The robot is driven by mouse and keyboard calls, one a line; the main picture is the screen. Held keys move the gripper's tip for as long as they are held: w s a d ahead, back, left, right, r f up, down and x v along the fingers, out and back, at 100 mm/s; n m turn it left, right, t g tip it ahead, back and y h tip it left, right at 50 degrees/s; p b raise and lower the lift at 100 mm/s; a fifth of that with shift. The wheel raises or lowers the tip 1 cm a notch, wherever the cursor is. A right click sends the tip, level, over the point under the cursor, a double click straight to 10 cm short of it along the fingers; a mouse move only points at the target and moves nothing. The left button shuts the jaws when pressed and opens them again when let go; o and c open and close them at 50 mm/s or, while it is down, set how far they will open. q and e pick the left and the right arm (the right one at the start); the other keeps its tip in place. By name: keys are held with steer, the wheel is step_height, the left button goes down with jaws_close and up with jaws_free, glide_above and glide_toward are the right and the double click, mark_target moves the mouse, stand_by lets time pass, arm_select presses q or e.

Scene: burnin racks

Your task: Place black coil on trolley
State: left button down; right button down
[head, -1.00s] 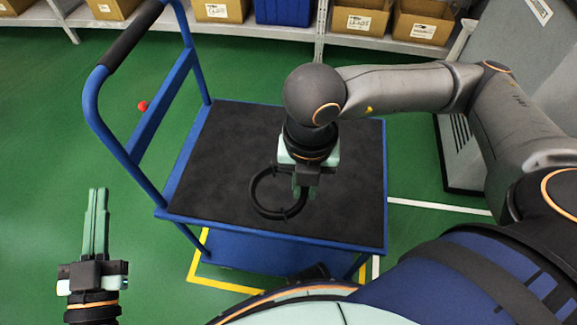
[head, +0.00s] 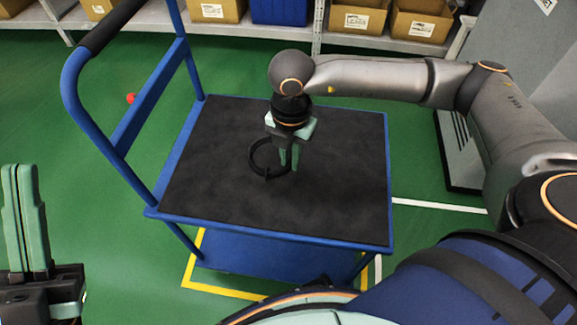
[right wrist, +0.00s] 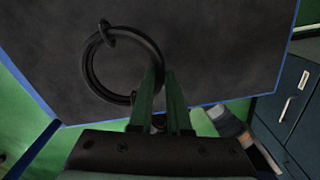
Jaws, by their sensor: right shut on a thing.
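The black coil (head: 252,160) is a thin ring with small ties, seen over the dark top of the blue trolley (head: 330,200). My right gripper (head: 289,166) points down over the trolley top and is shut on the coil's right side. In the right wrist view the coil (right wrist: 91,72) sits left of the fingers (right wrist: 162,78), with its edge at them. I cannot tell whether the coil touches the trolley top. My left gripper (head: 22,170) is at the left edge of the head view, away from the trolley, shut and empty.
The trolley's blue push handle (head: 72,95) rises on its left. Shelves with cardboard boxes (head: 360,18) and a blue bin (head: 280,10) stand at the back. A grey cabinet (head: 460,150) is at the right. A red ball-like thing (head: 131,98) shows beyond the handle. The trolley top is otherwise clear.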

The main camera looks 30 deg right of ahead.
steer(key=shift+w+d+f, duration=0.15)
steer(key=shift+w+f, duration=0.3)
steer(key=shift+f, duration=0.1)
steer(key=shift+w+d+f, duration=0.15)
steer(key=shift+w+f, duration=0.25)
steer(key=shift+f, duration=0.15)
steer(key=shift+w+f+b, duration=0.2)
steer(key=shift+f+b, duration=0.45)
steer(key=shift+f, duration=1)
steer(key=shift+f, duration=0.1)
steer(key=shift+f, duration=0.15)
steer(key=c, duration=0.9)
jaws_free()
